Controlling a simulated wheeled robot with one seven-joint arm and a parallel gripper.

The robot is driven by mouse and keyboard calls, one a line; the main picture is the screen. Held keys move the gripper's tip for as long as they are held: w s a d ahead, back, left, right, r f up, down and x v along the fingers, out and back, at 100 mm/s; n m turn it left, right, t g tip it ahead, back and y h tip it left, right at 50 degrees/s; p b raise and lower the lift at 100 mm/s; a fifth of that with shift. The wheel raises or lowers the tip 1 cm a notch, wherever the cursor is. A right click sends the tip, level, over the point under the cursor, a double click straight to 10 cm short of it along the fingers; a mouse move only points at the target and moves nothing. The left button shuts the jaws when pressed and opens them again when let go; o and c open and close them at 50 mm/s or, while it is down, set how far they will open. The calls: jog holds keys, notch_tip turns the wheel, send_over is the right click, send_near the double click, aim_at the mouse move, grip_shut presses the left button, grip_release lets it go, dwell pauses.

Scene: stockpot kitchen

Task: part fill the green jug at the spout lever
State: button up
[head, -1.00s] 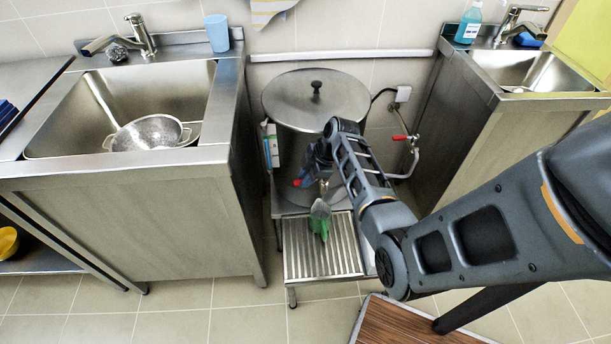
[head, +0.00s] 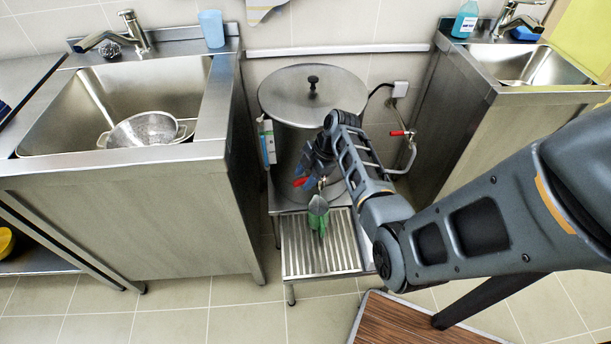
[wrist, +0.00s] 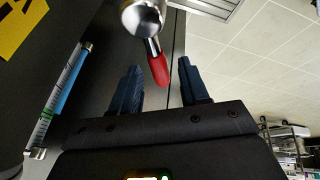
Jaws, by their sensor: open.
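The green jug (head: 318,222) stands on the slatted drain stand in front of the stockpot (head: 290,150), below the spout. My gripper (head: 305,180) is at the pot's front, above and slightly left of the jug. In the wrist view its two dark blue fingers (wrist: 160,75) are apart. The red spout lever (wrist: 158,66) reaches into the gap near the fingertips and is not clamped. The metal spout (wrist: 143,14) is just beyond, at the top edge. The lever's red also shows in the head view (head: 300,182). The jug's inside cannot be made out.
The stand's slatted top (head: 300,250) has bare room around the jug. A sink unit (head: 130,220) stands left, another (head: 470,130) right. A red-handled pipe valve (head: 402,133) is right of the pot. A sight tube (wrist: 66,90) runs along the pot. A brown board (head: 400,325) lies in front.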

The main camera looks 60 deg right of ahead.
jog(key=shift+r, duration=0.15)
jog(key=v, duration=0.7)
jog(key=shift+r, duration=0.2)
jog(key=shift+s+d, duration=0.1)
jog(key=shift+s, duration=0.05)
